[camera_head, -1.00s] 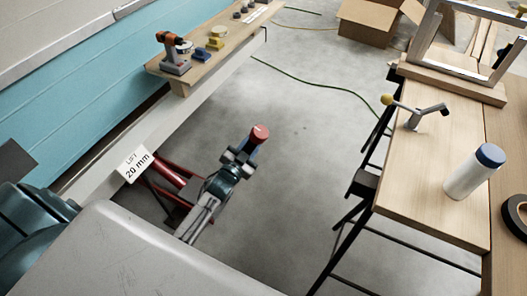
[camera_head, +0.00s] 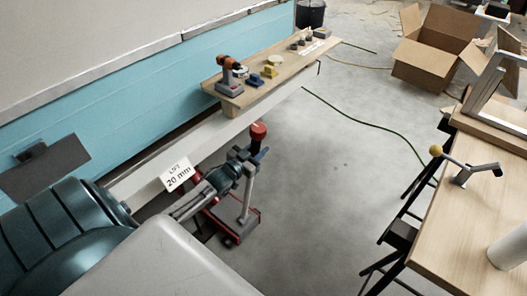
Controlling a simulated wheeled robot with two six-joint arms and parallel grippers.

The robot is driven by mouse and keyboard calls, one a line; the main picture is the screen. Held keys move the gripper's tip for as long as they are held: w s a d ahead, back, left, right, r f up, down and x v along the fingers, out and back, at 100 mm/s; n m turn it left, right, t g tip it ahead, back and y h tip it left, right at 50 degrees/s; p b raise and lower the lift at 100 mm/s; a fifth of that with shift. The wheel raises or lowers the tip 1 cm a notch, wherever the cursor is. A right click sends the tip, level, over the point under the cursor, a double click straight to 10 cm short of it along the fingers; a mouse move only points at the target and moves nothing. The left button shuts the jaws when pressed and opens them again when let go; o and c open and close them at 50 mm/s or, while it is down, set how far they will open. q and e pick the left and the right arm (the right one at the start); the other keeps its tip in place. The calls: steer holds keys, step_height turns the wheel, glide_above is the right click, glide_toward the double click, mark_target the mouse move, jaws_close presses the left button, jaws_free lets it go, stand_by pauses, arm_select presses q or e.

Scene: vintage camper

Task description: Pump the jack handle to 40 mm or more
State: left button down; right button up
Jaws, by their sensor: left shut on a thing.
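The red floor jack (camera_head: 233,232) stands on the floor under the camper's side, partly hidden by my arm. Its grey handle (camera_head: 247,192) rises steeply from the jack to a red grip end (camera_head: 258,129). My left gripper (camera_head: 246,160) is shut on the handle just below the red end. A white sign (camera_head: 177,173) on the pale rail reads "LIFT 20 mm". My right gripper is not in view.
A wooden shelf (camera_head: 285,66) at the camper wall holds an orange drill (camera_head: 229,75) and small parts. A workbench (camera_head: 465,230) with a yellow-knobbed crank (camera_head: 462,164) stands at right. Cardboard box (camera_head: 432,45) lies behind.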

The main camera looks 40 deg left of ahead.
arm_select(q)
steer(key=shift+w+a+r, duration=0.15)
steer(key=shift+a+r, duration=0.1)
steer(key=shift+r, duration=0.05)
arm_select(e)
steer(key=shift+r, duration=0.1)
arm_select(q)
steer(key=c, duration=1.5)
jaws_free()
steer(key=o, duration=0.4)
steer(key=shift+a, duration=0.2)
steer(key=shift+c, duration=0.2)
steer(key=shift+o, duration=0.4)
steer(key=shift+a+f, duration=0.2)
steer(key=shift+a, duration=0.05)
steer(key=shift+d, duration=0.2)
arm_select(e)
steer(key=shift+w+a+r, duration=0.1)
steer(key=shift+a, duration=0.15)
arm_select(q)
steer(key=shift+s, duration=0.3)
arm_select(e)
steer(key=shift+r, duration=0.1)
